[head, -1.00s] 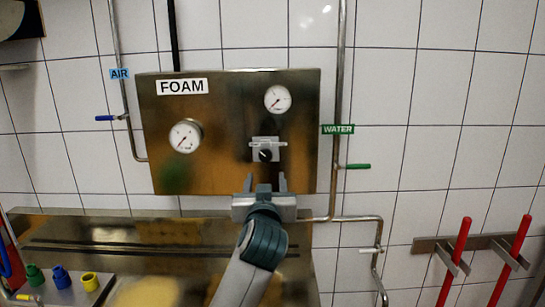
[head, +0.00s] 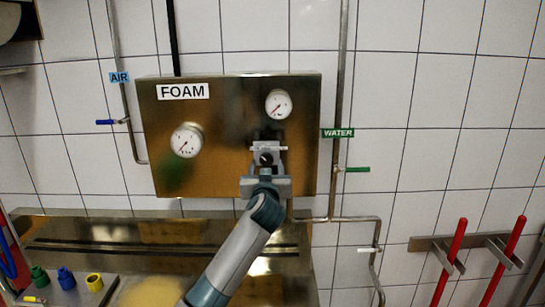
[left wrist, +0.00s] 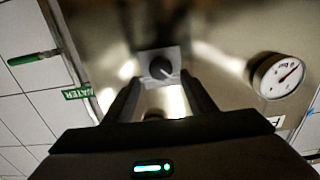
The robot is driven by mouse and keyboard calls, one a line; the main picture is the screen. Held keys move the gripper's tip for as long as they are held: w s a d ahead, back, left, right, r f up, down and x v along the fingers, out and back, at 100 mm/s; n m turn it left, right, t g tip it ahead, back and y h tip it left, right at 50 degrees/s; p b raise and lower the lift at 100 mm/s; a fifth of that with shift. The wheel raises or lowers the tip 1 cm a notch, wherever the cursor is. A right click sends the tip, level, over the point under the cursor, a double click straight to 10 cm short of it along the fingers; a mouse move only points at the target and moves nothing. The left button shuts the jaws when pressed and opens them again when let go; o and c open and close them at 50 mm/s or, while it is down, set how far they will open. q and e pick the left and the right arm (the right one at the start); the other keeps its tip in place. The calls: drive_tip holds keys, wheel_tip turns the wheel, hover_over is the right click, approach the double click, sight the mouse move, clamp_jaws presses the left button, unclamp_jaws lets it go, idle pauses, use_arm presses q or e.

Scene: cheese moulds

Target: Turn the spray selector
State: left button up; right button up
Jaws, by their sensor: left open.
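The spray selector is a black knob (head: 266,159) on a small grey plate, low on the right half of the steel FOAM panel (head: 225,140). In the left wrist view the knob (left wrist: 161,67) shows a pale pointer line, with the plate around it. My left gripper (head: 266,170) is open in front of the plate, just below the knob in the head view. In the left wrist view its two dark fingers (left wrist: 162,88) point toward the plate, one on each side below the knob, with nothing between them. I cannot tell whether they touch the plate. My right gripper is not in view.
Two round gauges (head: 187,141) (head: 278,104) sit on the panel. A blue-handled AIR valve (head: 105,122) is at left, a green-handled WATER valve (head: 356,170) at right. Below are a steel ledge and several coloured fittings. Red-handled tools (head: 452,262) hang at right.

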sight(267, 159)
use_arm(q)
drive_tip(key=w+p, duration=0.1)
drive_tip(key=w, duration=0.2)
drive_tip(key=shift+r, duration=0.1)
drive_tip(key=shift+w, duration=0.7)
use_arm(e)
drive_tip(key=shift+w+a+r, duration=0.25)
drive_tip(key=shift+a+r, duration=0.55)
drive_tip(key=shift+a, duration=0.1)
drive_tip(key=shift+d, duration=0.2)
use_arm(q)
drive_tip(key=c, duration=1)
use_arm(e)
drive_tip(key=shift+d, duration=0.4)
